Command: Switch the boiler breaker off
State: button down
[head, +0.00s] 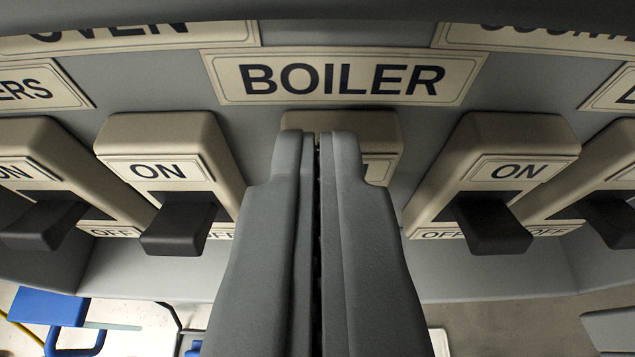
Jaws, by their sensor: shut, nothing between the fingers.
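The BOILER label (345,79) is on the grey panel at the top middle. Below it is the beige boiler breaker (380,134), mostly covered by my gripper (319,143). My gripper is shut and empty, its two dark grey fingers side by side and pointing at the breaker's upper face. The breaker's lever is hidden behind the fingers, so its position cannot be told. Whether the fingertips touch the breaker cannot be told.
Similar breakers stand close by: one on the left (172,135) and one on the right (525,133), each with a black lever sticking out and low. More breakers are at both edges. Blue objects (50,308) are below the panel at left.

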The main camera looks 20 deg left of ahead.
jog(key=f, duration=0.3)
jog(key=shift+s+d+f, duration=0.1)
jog(key=shift+s+f, duration=0.2)
jog(key=shift+s, duration=0.05)
